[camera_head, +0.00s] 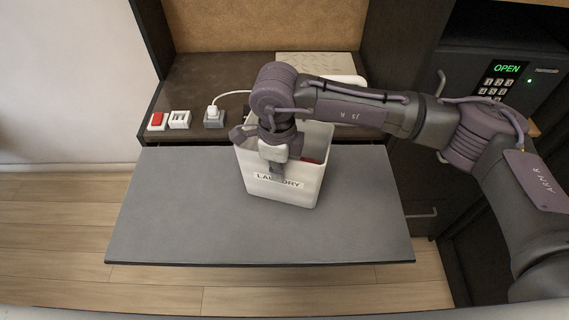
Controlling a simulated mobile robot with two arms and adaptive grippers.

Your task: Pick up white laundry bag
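The white laundry bag (302,190) stands upright on a grey pull-out board, with a "LAUNDRY" label on its front face. Something red shows inside it. My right arm comes in from the right, and my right gripper (277,172) points down at the bag's front rim, partly over the label. The fingers overlap the bag's front wall; whether they are closed on it cannot be told. The wrist hides part of the bag's opening. My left gripper is not in view.
The grey board (165,215) is bare on both sides of the bag. Behind it, a dark counter (190,75) holds a red switch (157,121), a white switch (179,119) and a socket with a plug (214,117). A safe (505,80) reading "OPEN" is at right.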

